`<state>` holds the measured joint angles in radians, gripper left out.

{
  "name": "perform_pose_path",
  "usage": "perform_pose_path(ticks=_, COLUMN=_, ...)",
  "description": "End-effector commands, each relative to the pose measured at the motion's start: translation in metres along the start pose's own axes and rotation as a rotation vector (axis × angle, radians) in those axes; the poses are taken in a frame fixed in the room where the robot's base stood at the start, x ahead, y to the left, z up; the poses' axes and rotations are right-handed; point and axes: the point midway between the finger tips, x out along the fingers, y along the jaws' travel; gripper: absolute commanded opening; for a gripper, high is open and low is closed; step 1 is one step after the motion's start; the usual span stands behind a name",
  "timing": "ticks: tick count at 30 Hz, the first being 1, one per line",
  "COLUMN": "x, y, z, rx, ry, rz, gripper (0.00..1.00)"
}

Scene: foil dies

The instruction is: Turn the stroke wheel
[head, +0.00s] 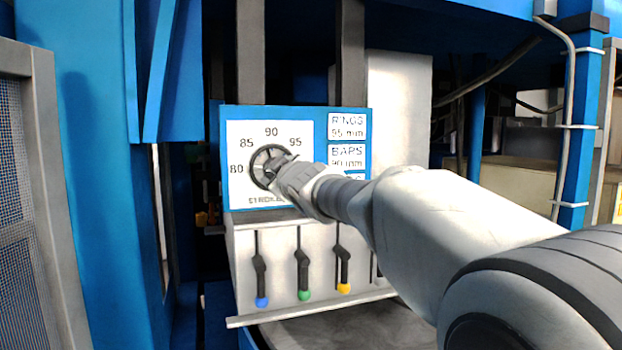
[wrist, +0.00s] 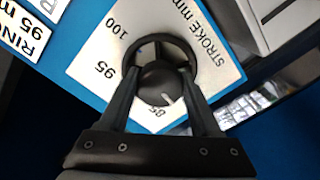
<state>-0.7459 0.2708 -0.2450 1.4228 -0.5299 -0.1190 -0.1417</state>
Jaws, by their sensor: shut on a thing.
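The stroke wheel (head: 254,170) is a dark ring with a hub on a white dial plate (head: 240,132) marked 80, 85, 90 and 95 in the head view. My gripper (head: 276,168) reaches it from the right and covers the wheel's right side and part of the plate. In the wrist view the wheel (wrist: 160,82) sits between the two fingers of my gripper (wrist: 160,88), which are shut on it. A short white mark shows on the hub, toward the lower part of the dial; I cannot tell which number it points at.
Below the panel (head: 224,155) hang levers with blue (head: 262,302), green (head: 304,295) and yellow (head: 344,288) tips. Labels for rings (head: 347,126) and baps (head: 347,156) are right of the dial. A blue upright (head: 95,180) and mesh guard (head: 18,190) stand at left.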

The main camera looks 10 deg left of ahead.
Motion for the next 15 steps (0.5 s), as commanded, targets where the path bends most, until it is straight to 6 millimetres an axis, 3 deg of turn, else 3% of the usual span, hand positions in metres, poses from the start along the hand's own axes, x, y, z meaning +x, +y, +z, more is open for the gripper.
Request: perform_pose_path(ticks=15, x=0.0, y=0.0004, z=-0.0003, rx=-0.071, ry=-0.002, rz=0.0, gripper=0.09)
